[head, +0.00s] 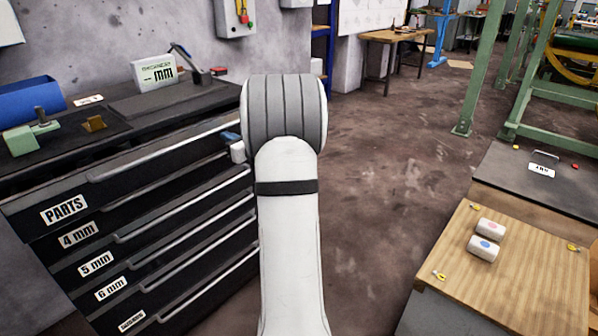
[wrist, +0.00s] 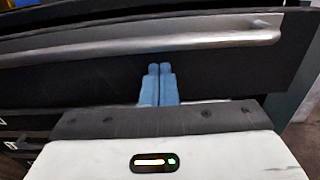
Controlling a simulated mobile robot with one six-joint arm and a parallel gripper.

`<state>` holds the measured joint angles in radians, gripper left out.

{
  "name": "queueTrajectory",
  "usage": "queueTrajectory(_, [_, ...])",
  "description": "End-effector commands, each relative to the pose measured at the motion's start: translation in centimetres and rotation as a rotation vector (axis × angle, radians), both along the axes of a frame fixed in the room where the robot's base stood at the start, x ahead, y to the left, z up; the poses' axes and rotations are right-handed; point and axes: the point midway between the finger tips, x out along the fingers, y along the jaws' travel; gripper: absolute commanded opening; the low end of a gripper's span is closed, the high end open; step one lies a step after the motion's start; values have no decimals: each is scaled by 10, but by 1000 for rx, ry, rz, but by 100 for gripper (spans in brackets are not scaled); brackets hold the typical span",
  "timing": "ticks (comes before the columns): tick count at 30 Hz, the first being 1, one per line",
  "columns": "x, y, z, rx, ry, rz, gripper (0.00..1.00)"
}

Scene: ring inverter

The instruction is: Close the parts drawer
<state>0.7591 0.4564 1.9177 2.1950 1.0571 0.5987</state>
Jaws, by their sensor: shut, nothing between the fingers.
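The parts drawer (head: 150,187) is the top drawer of the dark cabinet at the left of the head view, marked by a white PARTS label. It seems to stand out a little past the drawers below; how far I cannot tell. Its long silver handle (wrist: 150,42) crosses the upper wrist view. My gripper (wrist: 160,68) has its two blue fingers together and empty, pointing at the dark drawer front just below the handle. Whether the tips touch is unclear. In the head view the gripper (head: 231,137) shows at the drawer's right end, mostly hidden by my arm.
Lower drawers, such as the 4 mm drawer (head: 79,234), lie beneath. A blue bin (head: 28,102) and small tools sit on the cabinet top. The floor (head: 400,180) between is clear.

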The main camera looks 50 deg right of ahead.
Motion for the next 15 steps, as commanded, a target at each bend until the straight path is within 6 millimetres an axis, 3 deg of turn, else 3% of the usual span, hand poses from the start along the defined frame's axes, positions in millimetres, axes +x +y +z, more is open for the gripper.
queueTrajectory(6, [32, -10, -1, -1, 0, -17, 0])
queueTrajectory(15, [51, -14, 0, 0, 0, -25, 0])
